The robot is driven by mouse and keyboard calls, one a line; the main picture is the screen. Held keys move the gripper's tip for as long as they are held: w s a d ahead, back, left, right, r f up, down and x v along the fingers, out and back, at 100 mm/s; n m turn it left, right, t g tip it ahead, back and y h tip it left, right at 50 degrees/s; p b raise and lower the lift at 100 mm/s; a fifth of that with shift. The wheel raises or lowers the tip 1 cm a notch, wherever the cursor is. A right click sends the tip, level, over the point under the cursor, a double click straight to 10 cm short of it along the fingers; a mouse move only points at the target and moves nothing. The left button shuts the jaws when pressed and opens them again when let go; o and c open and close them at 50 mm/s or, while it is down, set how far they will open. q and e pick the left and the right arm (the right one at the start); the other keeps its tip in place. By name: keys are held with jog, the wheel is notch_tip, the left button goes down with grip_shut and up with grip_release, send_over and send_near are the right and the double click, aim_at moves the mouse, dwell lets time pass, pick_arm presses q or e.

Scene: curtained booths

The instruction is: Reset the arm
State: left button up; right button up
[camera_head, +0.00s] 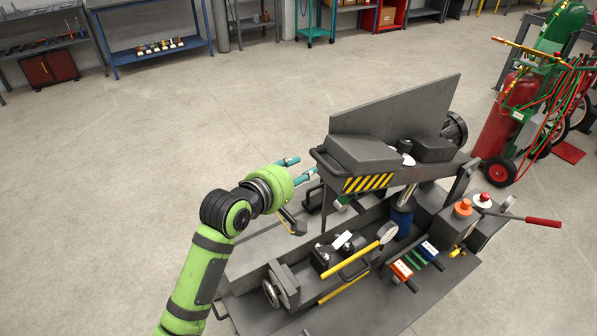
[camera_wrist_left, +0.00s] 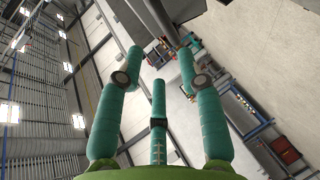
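A grey machine (camera_head: 245,308) stands in front of me in the head view. Its raised arm (camera_head: 368,155) carries a yellow-and-black striped plate (camera_head: 369,183) and a large flat grey panel (camera_head: 405,108). A dark handle projects at the arm's left end. My left gripper (camera_head: 301,167) has teal fingers and is just left of that end; whether it touches cannot be told. In the left wrist view, its three fingers (camera_wrist_left: 160,62) are spread with nothing between them. My right gripper is not in view.
A red-handled lever (camera_head: 543,221) sticks out right. A cart with a red cylinder (camera_head: 508,115) stands behind right. Shelves line the back; the floor at left is clear.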

pick_arm(q)
jog(key=shift+f, duration=0.1)
jog(key=s+a+f+m+g+y, duration=0.2)
jog(key=s+a+f+m, duration=0.15)
jog(key=s+f, duration=0.35)
jog(key=s+a+f+m+g+y, duration=0.2)
jog(key=s+a+f+m, duration=0.15)
jog(key=s+f, duration=0.45)
jog(key=s+a+f+m+g+y, duration=0.1)
jog(key=s+a+f+m+g, duration=0.2)
jog(key=s, duration=0.6)
jog(key=s+a+f+m+g+y, duration=0.2)
jog(key=s+a, duration=0.4)
jog(key=s, duration=0.3)
notch_tip(320, 180, down, 27)
jog(key=s+g+b, duration=0.1)
jog(key=s+b, duration=0.1)
jog(key=s, duration=0.1)
jog(key=s+a+f+g+b, duration=0.1)
jog(key=s+a+f, duration=0.1)
jog(key=s+f, duration=1.2)
jog(key=shift+s+a+f+m+b, duration=0.15)
jog(key=shift+s+a+m+b, duration=0.15)
jog(key=shift+s+m+b, duration=0.15)
